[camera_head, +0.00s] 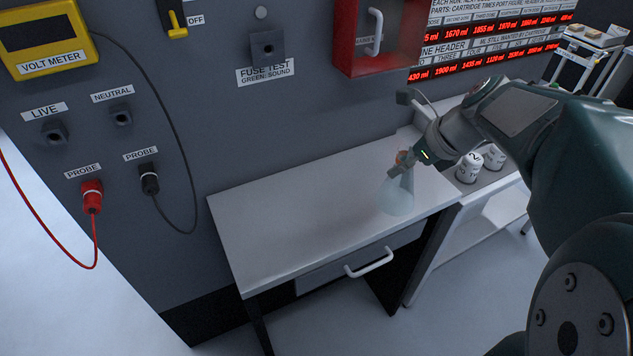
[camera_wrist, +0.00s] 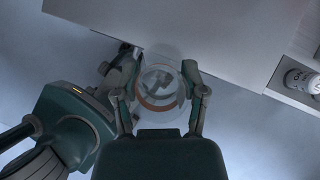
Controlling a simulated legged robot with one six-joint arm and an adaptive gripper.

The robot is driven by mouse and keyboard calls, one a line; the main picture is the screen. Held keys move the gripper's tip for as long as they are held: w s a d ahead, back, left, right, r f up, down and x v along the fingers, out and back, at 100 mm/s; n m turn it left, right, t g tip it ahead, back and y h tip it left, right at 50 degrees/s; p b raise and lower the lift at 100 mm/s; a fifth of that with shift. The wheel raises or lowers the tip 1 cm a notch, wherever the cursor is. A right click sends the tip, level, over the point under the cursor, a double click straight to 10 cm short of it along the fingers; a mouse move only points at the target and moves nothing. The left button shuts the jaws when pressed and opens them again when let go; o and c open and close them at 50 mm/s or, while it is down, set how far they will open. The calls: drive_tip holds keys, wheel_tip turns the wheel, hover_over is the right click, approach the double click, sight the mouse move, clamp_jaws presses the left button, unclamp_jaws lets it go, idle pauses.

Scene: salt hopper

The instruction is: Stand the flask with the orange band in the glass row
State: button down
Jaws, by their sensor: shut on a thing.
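The clear glass flask with the orange band (camera_head: 397,197) is held at its neck by my gripper (camera_head: 401,168). In the head view it appears upright over the right part of the grey table, near the front edge; I cannot tell whether its base touches the top. In the wrist view the flask (camera_wrist: 160,88) is seen from above, with the orange ring between the two fingers of my gripper (camera_wrist: 160,92). There the flask lies beyond the table edge in the picture. No glass row can be made out in either view.
The grey table (camera_head: 290,220) is otherwise bare, with a drawer handle (camera_head: 370,262) in front. White numbered cartridges (camera_head: 469,167) stand on a lower surface to the right. A dark wall panel with a volt meter (camera_head: 50,40), probes and a red box (camera_head: 385,35) rises behind.

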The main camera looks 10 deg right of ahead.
drive_tip(key=shift+w+d, duration=0.2)
drive_tip(key=shift+w, duration=0.1)
drive_tip(key=w+a+f, duration=0.7)
drive_tip(key=w+f, duration=0.4)
drive_tip(key=f, duration=0.2)
drive_tip(key=shift+w+a, duration=0.25)
drive_tip(key=shift+a, duration=0.05)
drive_tip(key=shift+c, duration=1.5)
unclamp_jaws()
drive_tip(key=shift+o, duration=0.9)
drive_tip(key=shift+d, duration=0.25)
